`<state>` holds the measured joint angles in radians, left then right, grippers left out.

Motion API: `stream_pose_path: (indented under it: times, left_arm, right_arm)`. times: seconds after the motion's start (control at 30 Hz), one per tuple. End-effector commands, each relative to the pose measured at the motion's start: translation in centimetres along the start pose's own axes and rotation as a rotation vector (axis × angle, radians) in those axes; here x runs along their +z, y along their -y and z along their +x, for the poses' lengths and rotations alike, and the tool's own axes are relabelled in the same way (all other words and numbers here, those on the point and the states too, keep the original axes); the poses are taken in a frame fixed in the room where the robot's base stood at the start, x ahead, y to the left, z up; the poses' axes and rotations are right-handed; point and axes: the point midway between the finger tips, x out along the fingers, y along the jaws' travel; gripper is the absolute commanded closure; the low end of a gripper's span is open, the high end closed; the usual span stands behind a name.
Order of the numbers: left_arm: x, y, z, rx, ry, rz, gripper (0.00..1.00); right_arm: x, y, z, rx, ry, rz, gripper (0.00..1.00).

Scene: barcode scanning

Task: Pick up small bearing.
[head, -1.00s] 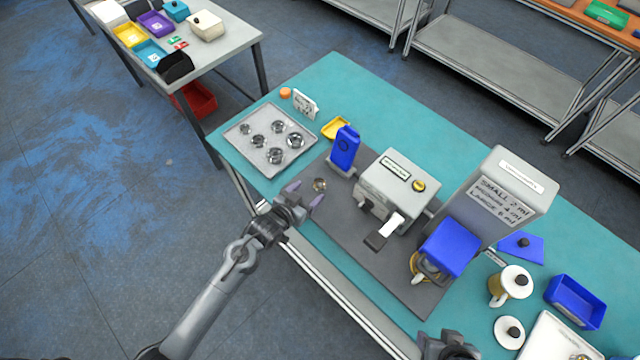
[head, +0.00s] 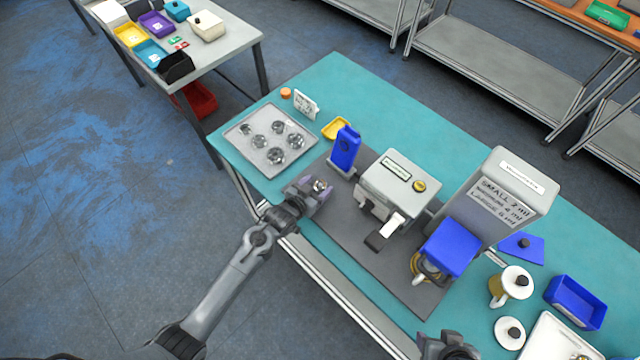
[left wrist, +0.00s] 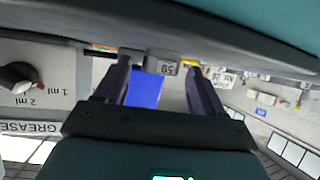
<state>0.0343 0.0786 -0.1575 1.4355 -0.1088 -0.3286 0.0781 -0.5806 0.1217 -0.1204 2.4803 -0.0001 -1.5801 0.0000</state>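A small metal bearing (head: 319,185) is on the grey mat, left of the machines in the head view. My left gripper (head: 317,188) is low over the mat, its two fingers apart on either side of this bearing; I cannot tell whether they touch it. In the left wrist view the fingers (left wrist: 157,88) stand apart, with a small grey piece with dark lettering between them near the tips. More bearings (head: 276,155) of various sizes lie on the light grey tray (head: 238,137). My right gripper (head: 450,348) is partly cut off at the bottom edge; its fingers are unclear.
A blue upright device (head: 345,150) stands just beyond the left gripper. To its right are a grey machine (head: 399,180) and the tall grease box (head: 510,190). A yellow dish (head: 335,128) and a blue bin (head: 576,300) are on the teal table (head: 400,110).

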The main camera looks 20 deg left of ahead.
Motion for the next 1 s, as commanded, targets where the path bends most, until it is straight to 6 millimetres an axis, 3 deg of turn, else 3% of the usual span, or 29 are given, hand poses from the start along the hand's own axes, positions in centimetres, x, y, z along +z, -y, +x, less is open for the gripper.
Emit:
stream_pose_path:
  times: [0.03, 0.37, 0.67, 1.0]
  left_arm:
    - [0.0, 0.0, 0.0, 0.000, 0.000, 0.000, 0.40]
    - [0.0, 0.0, 0.0, 0.000, 0.000, 0.000, 0.88]
    - [-0.4, 0.0, -0.2, 0.000, -0.001, 0.001, 0.88]
    - [-5.0, 0.0, -2.4, 0.000, -0.004, 0.002, 0.88]
  right_arm:
    - [0.0, -0.1, 0.0, 0.002, 0.000, -0.002, 0.45]
    - [0.0, -0.1, 0.0, 0.003, 0.001, -0.004, 0.45]
    - [0.0, 0.0, 0.0, -0.001, 0.000, 0.002, 0.45]
    - [-0.1, 0.1, -0.2, -0.004, -0.001, 0.006, 0.45]
